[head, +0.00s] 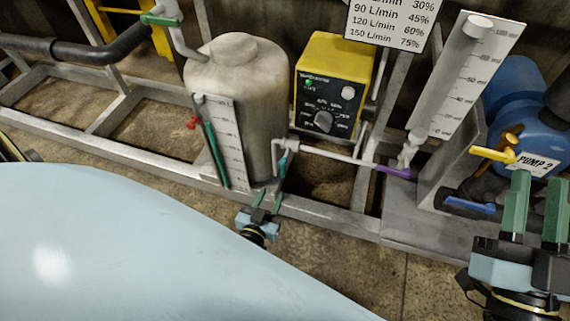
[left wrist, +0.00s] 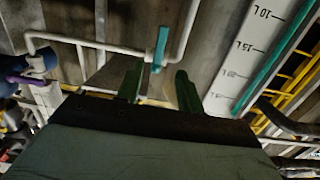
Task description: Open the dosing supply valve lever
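A teal valve lever (head: 283,166) hangs down from the white pipe beside the beige tank (head: 240,90). In the left wrist view the teal lever (left wrist: 160,48) stands across the pipe, its lower end near the gap between my fingers. My left gripper (head: 267,198) is just below the lever, its green fingers apart; they also show apart in the left wrist view (left wrist: 159,84). I see no contact with the lever. My right gripper (head: 534,195) is open and empty at the right, below the yellow lever (head: 493,154). No label marks which lever is the dosing supply.
A yellow dosing controller (head: 333,85) stands behind the pipe. A purple lever (head: 396,172), a blue lever (head: 469,205) and the blue pump (head: 525,120) are to the right. A scale plate (head: 225,140) stands beside the tank. The grey frame rail (head: 330,215) runs along the front.

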